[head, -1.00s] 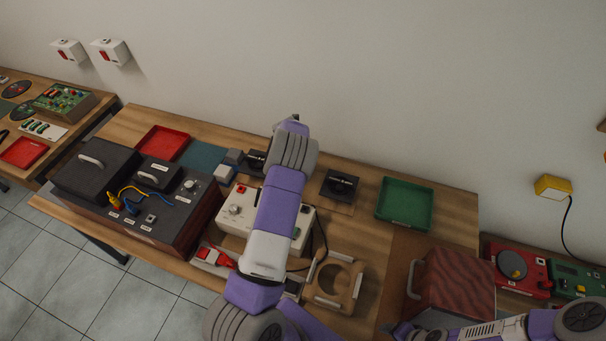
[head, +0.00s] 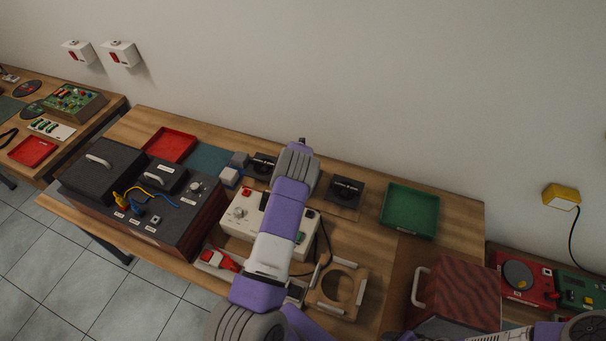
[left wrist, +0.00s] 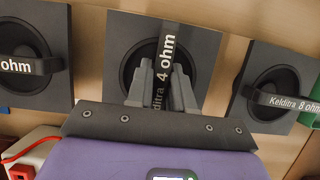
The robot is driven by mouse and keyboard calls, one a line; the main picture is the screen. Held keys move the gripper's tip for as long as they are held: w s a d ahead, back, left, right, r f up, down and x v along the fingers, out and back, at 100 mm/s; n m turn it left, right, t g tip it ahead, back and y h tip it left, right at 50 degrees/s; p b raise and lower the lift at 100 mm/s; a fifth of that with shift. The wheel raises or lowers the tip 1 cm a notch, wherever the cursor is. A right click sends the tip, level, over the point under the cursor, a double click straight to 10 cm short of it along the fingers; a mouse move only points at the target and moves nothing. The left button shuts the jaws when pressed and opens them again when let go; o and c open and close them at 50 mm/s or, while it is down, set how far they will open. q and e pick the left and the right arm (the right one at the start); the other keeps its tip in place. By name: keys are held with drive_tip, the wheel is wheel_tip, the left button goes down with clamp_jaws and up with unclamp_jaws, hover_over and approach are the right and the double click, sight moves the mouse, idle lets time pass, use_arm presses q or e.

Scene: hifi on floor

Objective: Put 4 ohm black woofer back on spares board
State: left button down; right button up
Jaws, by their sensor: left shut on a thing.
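The 4 ohm black woofer (left wrist: 120,42) is a square black speaker with a round cone and a labelled strap across it. In the left wrist view my left gripper (left wrist: 158,85) is shut on the strap. The woofer is level between two similar black woofers, over the wooden spares board (left wrist: 232,50); I cannot tell if it touches the board. In the head view my left gripper (head: 301,150) and arm hide this woofer. My right gripper is out of view; only part of its arm shows at the lower right.
One woofer (head: 263,166) sits left of my gripper, another (head: 344,189), labelled 8 ohm, sits right. A green tray (head: 410,212), a white tester (head: 240,222), a wooden ring stand (head: 340,290) and a red-brown cabinet (head: 458,290) are nearby. Bare table shows around the green tray.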

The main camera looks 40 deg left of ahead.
use_arm(q)
drive_tip(key=shift+w, duration=0.1)
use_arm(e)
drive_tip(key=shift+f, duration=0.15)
use_arm(q)
drive_tip(key=c, duration=1)
unclamp_jaws()
drive_tip(key=shift+f, duration=0.1)
drive_tip(key=shift+r, duration=0.3)
use_arm(e)
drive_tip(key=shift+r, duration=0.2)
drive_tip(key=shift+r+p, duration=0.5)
drive_tip(key=shift+p, duration=0.05)
use_arm(q)
drive_tip(key=v, duration=1.1)
drive_tip(key=shift+s+r, duration=0.25)
drive_tip(key=shift+r, duration=0.1)
